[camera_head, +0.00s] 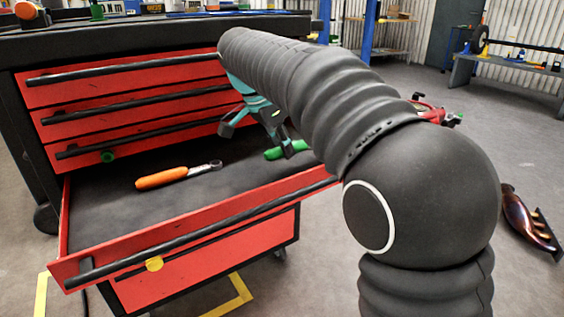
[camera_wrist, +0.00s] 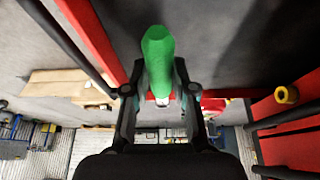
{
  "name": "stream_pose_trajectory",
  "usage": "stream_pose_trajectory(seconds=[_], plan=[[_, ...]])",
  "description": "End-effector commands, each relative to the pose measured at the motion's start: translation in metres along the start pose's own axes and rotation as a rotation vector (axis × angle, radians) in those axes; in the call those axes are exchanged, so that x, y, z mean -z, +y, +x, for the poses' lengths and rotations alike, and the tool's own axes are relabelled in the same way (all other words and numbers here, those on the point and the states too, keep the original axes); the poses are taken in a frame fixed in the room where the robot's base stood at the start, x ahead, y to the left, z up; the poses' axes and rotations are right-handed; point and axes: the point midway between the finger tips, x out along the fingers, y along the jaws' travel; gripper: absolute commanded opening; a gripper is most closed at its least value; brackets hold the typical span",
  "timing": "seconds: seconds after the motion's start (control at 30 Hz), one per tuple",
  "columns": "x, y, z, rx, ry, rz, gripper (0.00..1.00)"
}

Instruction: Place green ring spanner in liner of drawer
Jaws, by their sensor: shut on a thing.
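The green ring spanner (camera_head: 288,150) shows its green handle in the head view, at the right part of the open drawer and low over its dark liner (camera_head: 230,195). In the wrist view the green handle (camera_wrist: 158,60) stands between the fingers. My gripper (camera_head: 270,125) is shut on the spanner, and it also shows in the wrist view (camera_wrist: 160,90). I cannot tell whether the spanner touches the liner. Its ring end is mostly hidden. The open red drawer (camera_head: 200,225) holds an orange-handled spanner (camera_head: 165,177) lying on the liner at the middle.
Closed red drawers (camera_head: 130,100) with black bar handles rise behind the open one. A green knob (camera_head: 107,157) and a yellow knob (camera_head: 154,264) sit on drawer fronts. My arm hides the drawer's right end. The liner's left and front parts are clear.

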Motion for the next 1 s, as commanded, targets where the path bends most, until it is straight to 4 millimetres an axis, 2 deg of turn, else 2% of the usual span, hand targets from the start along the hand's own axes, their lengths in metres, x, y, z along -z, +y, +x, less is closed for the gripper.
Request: stream_pose_trajectory(seconds=[0.23, 0.63, 0.67, 0.73, 1.0], plan=[[-0.013, 0.0, 0.031, -0.001, 0.0, -0.001, 0.0], [-0.015, 0.0, 0.036, 0.0, 0.0, 0.0, 0.0], [-0.015, 0.0, 0.035, 0.0, 0.0, 0.0, 0.33], [-0.015, 0.0, 0.035, 0.0, 0.0, -0.001, 0.51], [-0.014, 0.0, 0.035, 0.0, 0.0, -0.001, 0.51]])
